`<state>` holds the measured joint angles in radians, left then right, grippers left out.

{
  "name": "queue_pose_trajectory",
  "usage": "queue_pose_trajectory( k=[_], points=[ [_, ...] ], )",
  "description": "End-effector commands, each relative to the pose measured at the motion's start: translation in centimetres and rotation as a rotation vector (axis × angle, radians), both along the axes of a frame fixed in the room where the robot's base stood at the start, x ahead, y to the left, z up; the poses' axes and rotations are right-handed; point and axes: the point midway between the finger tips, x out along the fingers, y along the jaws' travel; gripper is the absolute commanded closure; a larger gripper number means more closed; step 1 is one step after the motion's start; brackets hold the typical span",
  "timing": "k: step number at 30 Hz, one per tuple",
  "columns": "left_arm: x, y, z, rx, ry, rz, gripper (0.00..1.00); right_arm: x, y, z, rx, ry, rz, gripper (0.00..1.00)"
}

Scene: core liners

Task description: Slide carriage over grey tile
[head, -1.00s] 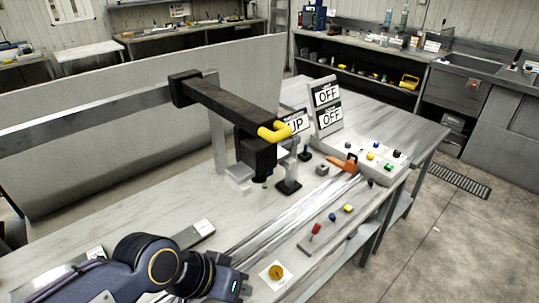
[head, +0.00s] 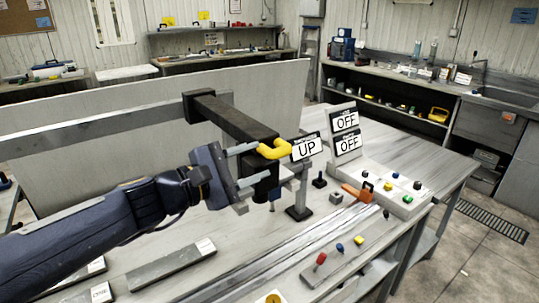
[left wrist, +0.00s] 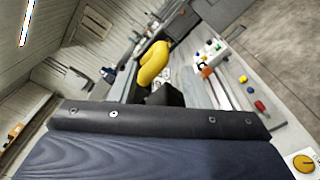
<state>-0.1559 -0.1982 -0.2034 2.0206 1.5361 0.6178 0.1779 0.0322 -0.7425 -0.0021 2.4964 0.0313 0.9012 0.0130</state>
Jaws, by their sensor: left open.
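The carriage is a black arm (head: 235,118) on a grey overhead rail (head: 90,130). It has a yellow handle (head: 277,150) and a dark head below. The handle also shows in the left wrist view (left wrist: 153,64). My left gripper (head: 262,172) is open beside the handle, to its left in the head view, with nothing held; I cannot tell whether a finger touches it. My gripper covers part of the head. Flat grey slabs with white labels lie on the bench, one near the front (head: 165,267) and another further left (head: 82,276); I cannot read their labels.
Signs read UP (head: 307,147) and OFF (head: 347,143). A control box (head: 385,185) with coloured knobs and an orange-handled item (head: 357,193) are at right. A metal track (head: 300,245) runs along the bench beside a small lever panel (head: 340,255). A low wall (head: 130,110) stands behind.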

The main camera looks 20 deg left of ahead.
Motion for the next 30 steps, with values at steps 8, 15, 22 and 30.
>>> queue_pose_trajectory(
  k=[8,15,22,30],
  points=[
    [3.2,-2.5,0.0,-0.002,0.003,-0.003,0.57,0.0,0.0,0.4,0.000,0.000,0.000,0.00],
    [5.6,-4.2,0.1,-0.003,0.001,-0.002,0.57,0.0,0.0,0.7,0.000,0.000,0.000,0.00],
    [6.1,-4.5,0.0,-0.001,0.000,-0.001,0.57,0.0,0.0,0.7,0.000,0.000,0.000,0.00],
    [6.1,-4.5,0.0,-0.001,0.000,-0.001,0.75,0.0,0.0,0.7,0.000,0.000,0.000,0.00]
  ],
)
